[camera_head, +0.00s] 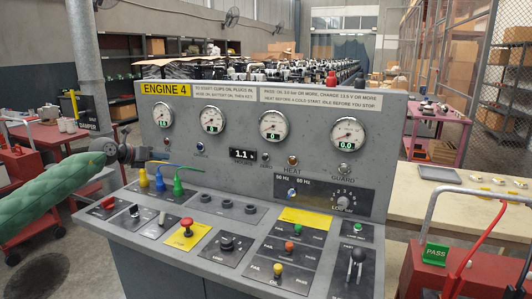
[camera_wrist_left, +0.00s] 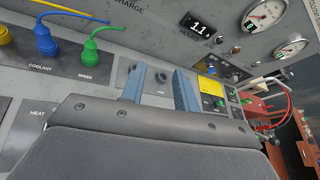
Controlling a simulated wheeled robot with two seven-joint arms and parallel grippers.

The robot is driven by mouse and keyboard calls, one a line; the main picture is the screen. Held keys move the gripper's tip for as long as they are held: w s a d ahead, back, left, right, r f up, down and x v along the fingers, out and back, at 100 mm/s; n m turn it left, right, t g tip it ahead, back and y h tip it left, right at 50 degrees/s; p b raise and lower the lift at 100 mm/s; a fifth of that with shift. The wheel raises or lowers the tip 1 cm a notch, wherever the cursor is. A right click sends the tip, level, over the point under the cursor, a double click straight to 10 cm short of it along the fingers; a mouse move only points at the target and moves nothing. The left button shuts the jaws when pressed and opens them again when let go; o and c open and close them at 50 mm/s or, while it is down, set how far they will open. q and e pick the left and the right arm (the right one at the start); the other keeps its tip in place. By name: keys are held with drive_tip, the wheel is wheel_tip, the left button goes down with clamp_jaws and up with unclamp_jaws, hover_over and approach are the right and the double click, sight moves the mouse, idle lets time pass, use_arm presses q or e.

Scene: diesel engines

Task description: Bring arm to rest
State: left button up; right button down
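My left arm, in a green sleeve (camera_head: 52,190), reaches in from the left edge of the head view. My left gripper (camera_head: 168,156) is just above the left end of the sloping control desk, close to the yellow, blue and green plugs. In the left wrist view the left gripper (camera_wrist_left: 162,82) shows two blue-grey fingers standing apart, with nothing between them. The blue plug (camera_wrist_left: 46,42) and green plug (camera_wrist_left: 90,50) are left of the fingers there. My right arm and gripper are in neither view.
The engine control panel (camera_head: 222,170) stands upright behind the desk with several gauges. The desk carries a red stop button (camera_head: 187,223), a black knob (camera_head: 227,243) and levers (camera_head: 356,262). A red cart with a green PASS sign (camera_head: 435,254) stands at right.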

use_arm(q)
drive_tip(key=s+d+r+n+t+y, duration=0.35)
drive_tip(key=r+n+t, duration=0.5)
drive_tip(key=r, duration=0.45)
drive_tip(key=s+d+r+n+t+y, duration=0.2)
drive_tip(key=s+d+r+n+t, duration=0.15)
drive_tip(key=r+n+t, duration=0.7)
drive_tip(key=s+d+f+n+g+y, duration=0.25)
drive_tip(key=s+f+n+g, duration=0.2)
drive_tip(key=f, duration=0.45)
drive_tip(key=s+d+f+n+g+y, duration=0.1)
drive_tip(key=s+f+n+g+y, duration=0.25)
drive_tip(key=f+n+g, duration=0.4)
drive_tip(key=s+d+f+n+g+y, duration=0.25)
drive_tip(key=s+f+g, duration=0.2)
drive_tip(key=f, duration=0.65)
drive_tip(key=s+d+f+n+g+h, duration=0.1)
drive_tip(key=s+d+f+g+h, duration=0.15)
drive_tip(key=s+f, duration=0.75)
drive_tip(key=s+d+f+n+g+h, duration=0.1)
drive_tip(key=s+d+f+g+h, duration=0.2)
drive_tip(key=s+f, duration=0.8)
drive_tip(key=s+d+f+n+g, duration=0.1)
drive_tip(key=s+d+f+g, duration=0.1)
drive_tip(key=s+f, duration=1)
drive_tip(key=s+d+f+n+g+h, duration=0.1)
drive_tip(key=s+f+g, duration=0.3)
drive_tip(key=s+f, duration=0.8)
drive_tip(key=s, duration=0.4)
drive_tip(key=shift+d, duration=0.35)
